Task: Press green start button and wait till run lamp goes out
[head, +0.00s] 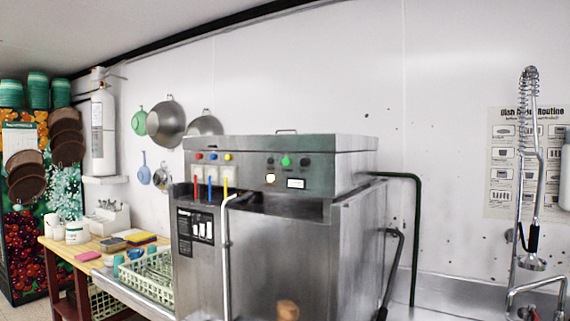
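The steel dishwasher (275,240) stands in the middle of the head view. Its raised front panel (250,170) carries the controls. The round green start button (285,161) sits near the panel's middle, between two small dark knobs. Below and left of it a round lamp (270,179) glows pale yellow; I take it for the run lamp, though its label is too small to read. A small white display (295,183) is right of the lamp. Neither of my grippers is in view, and nothing covers the button or lamp.
A dish rack (150,278) with dishes stands left of the machine. A spray hose (532,190) hangs at right. The space before the panel's green button looks clear.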

